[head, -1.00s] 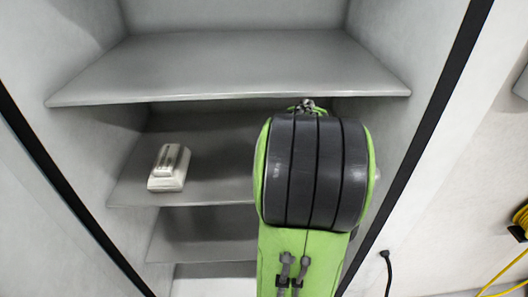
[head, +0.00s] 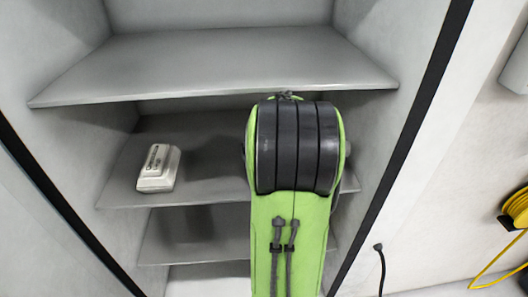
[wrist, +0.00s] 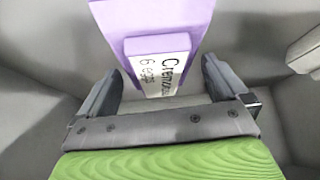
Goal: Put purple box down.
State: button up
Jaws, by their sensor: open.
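The purple box (wrist: 185,14) shows at the top of the wrist view, with a white label (wrist: 165,68) reading "6 eggs" and part of a longer word. My gripper (wrist: 162,67) is open, with one dark finger on each side of the box's labelled end. Gaps show between the fingers and the box. The box appears to rest on a grey surface, but its underside is hidden. In the head view my arm covers the purple box and my gripper.
A white box (head: 159,168) sits on the middle shelf (head: 205,160), left of my arm. An upper shelf (head: 215,60) overhangs it, and a lower shelf (head: 195,232) is empty where visible. Cabinet walls close in both sides. A yellow cable (head: 518,208) hangs at right.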

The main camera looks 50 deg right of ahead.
jog(key=p+v, duration=0.3)
jog(key=v, duration=0.9)
jog(key=w+a+r+n+y, duration=0.15)
jog(key=a+n, duration=0.25)
jog(key=a, duration=1.4)
jog(key=s+a+f+n+y, duration=0.2)
jog(key=s+a, duration=0.6)
jog(key=a, duration=0.4)
jog(key=shift+f+n+t+y, duration=0.35)
jog(key=shift+f+n, duration=0.15)
jog(key=shift+n, duration=0.5)
